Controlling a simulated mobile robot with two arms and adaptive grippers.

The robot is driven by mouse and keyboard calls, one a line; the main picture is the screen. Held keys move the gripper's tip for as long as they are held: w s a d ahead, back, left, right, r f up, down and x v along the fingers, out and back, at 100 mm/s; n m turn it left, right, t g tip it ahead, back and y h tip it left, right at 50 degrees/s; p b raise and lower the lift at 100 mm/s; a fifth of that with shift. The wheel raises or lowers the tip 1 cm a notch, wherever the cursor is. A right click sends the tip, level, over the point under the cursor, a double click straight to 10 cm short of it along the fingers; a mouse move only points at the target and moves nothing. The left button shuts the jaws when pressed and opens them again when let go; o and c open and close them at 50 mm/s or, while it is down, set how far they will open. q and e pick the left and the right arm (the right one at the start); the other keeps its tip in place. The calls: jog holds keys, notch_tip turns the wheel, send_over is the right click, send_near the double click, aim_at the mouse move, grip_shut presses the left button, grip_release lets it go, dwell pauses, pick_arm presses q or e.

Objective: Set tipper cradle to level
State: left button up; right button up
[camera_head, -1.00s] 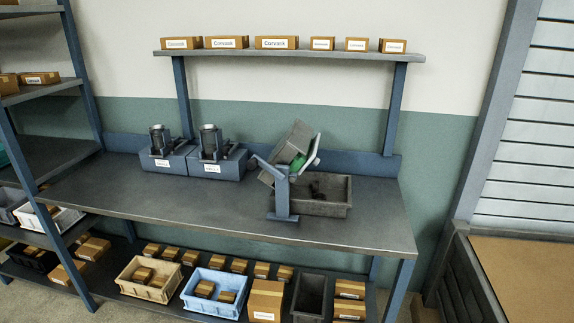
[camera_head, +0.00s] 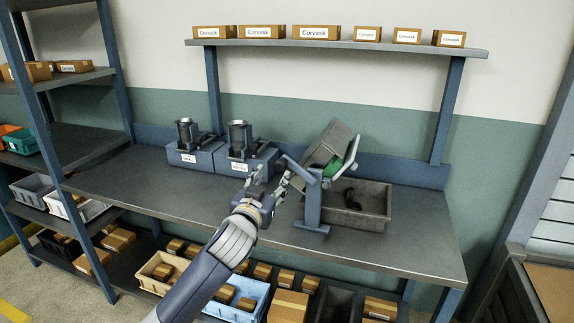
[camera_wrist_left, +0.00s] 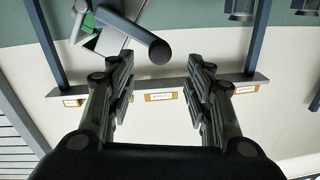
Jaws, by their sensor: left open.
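The tipper cradle (camera_head: 330,143) is a grey bin tilted steeply on a blue stand (camera_head: 312,208) on the bench, with a green part (camera_head: 338,166) at its lower right side. A blue-grey handle bar (camera_head: 297,168) sticks out to the left from the top of the stand. My left gripper (camera_head: 271,182) is open and empty, just left of that bar. In the left wrist view, which is upside down, the bar's round dark end (camera_wrist_left: 159,51) shows beyond and between the open fingertips (camera_wrist_left: 158,75). I cannot tell whether they touch. My right gripper is out of view.
A grey tray (camera_head: 376,218) with dark pieces stands under the cradle. Two blue machines (camera_head: 196,154) with dark cups are at the back left. A shelf (camera_head: 350,47) of boxes hangs above. The bench front (camera_head: 390,252) is clear.

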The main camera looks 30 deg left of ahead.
aim_at(279, 167)
pick_arm(q)
jog(key=p+x, duration=0.1)
jog(key=x, duration=0.8)
grip_shut()
